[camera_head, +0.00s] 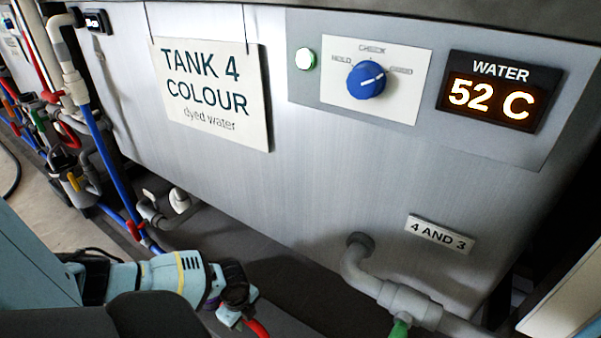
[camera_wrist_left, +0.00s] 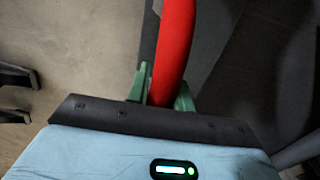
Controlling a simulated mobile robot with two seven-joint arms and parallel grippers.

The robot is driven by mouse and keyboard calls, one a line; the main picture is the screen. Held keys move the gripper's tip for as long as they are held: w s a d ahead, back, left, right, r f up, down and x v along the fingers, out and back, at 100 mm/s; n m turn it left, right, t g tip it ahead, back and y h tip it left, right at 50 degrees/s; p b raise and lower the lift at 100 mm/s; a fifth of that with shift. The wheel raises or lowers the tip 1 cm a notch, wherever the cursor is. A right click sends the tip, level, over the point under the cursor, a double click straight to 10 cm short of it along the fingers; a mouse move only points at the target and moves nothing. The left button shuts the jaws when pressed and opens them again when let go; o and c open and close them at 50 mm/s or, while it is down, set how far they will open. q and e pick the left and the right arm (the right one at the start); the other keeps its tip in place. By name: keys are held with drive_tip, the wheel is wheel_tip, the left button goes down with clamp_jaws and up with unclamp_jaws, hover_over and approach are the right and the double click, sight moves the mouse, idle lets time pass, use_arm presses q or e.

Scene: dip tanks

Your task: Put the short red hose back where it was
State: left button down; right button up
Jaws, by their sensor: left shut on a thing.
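The short red hose (camera_wrist_left: 172,50) is held between the green fingers of my left gripper (camera_wrist_left: 164,98), as the left wrist view shows. It runs upward out of that view, so its far end is hidden. In the head view my left gripper (camera_head: 236,318) is low, in front of the tank, with a bit of red hose (camera_head: 257,329) at its fingertips. Most of the hose is cut off by the bottom edge there. My right gripper is not in view.
Tank 4 (camera_head: 300,190) fills the middle, with a blue knob (camera_head: 366,79) and a 52 C display (camera_head: 490,92). A grey pipe (camera_head: 385,290) with a green handle (camera_head: 400,328) leaves its lower right. Blue pipes (camera_head: 108,160) and red-handled valves stand at the left.

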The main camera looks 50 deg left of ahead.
use_arm(q)
drive_tip(key=shift+w+d, duration=0.2)
drive_tip(key=shift+d, duration=0.1)
drive_tip(key=w+d+f+b, duration=0.2)
drive_tip(key=w+d+b, duration=0.1)
drive_tip(key=d, duration=0.3)
drive_tip(key=w+d+f+b, duration=0.3)
drive_tip(key=w+d, duration=0.1)
drive_tip(key=d, duration=0.3)
drive_tip(key=shift+d, duration=0.3)
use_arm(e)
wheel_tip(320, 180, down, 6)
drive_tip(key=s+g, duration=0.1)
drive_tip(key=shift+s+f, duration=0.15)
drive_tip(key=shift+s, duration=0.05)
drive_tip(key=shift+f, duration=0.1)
use_arm(q)
drive_tip(key=c, duration=1.2)
unclamp_jaws()
drive_tip(key=shift+f, duration=0.15)
drive_tip(key=shift+c, duration=0.2)
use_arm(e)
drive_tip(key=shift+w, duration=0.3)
